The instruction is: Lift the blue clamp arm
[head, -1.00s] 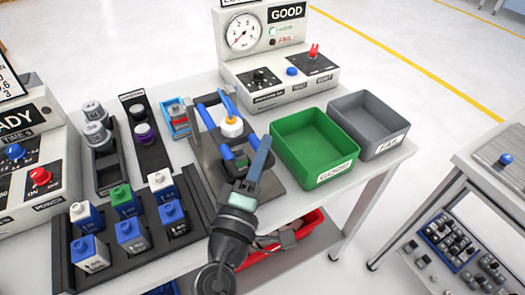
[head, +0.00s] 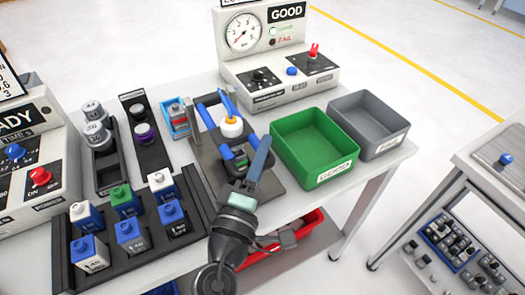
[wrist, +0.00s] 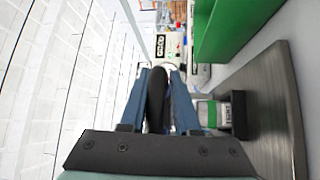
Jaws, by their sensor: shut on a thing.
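The clamp stand (head: 284,180) is a grey fixture at the middle of the bench in the head view. The blue clamp arm (head: 205,117) shows as blue bars on it, beside a white round part (head: 231,128) with a blue tip. My gripper (head: 263,143) is at the stand's front right, its blue fingers side by side. In the wrist view, my gripper (wrist: 160,75) has a dark bar (wrist: 157,100) between its fingers, seemingly the clamp arm's handle. The fingers hide part of the clamp in the head view.
A green bin (head: 318,176) stands close right of my gripper, with a grey bin (head: 372,112) beyond. A gauge tester (head: 285,92) is behind. A red bin (head: 305,235) sits below.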

